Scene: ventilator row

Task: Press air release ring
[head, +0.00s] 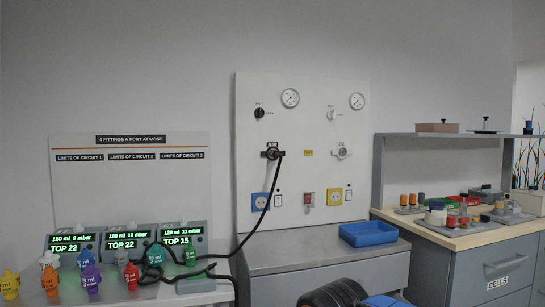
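The air outlet (272,153) sits on the left half of the white wall panel (305,120), under a label that seems to read AIR. A black hose (263,212) is plugged into it and hangs down to the left. A reddish-dark ring shows around the plug, too small to make out in detail. A second, pale outlet (342,153) sits to the right with no hose in it. My gripper is not recognisable in the head view.
Gauges, knobs and sockets share the panel. Below it a grey cabinet carries a blue tray (368,233). At left, several ventilator units (125,240) stand behind coloured fittings (92,276) and the hose. A wooden-topped bench (455,240) with samples stands right. A dark rounded shape shows at bottom centre.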

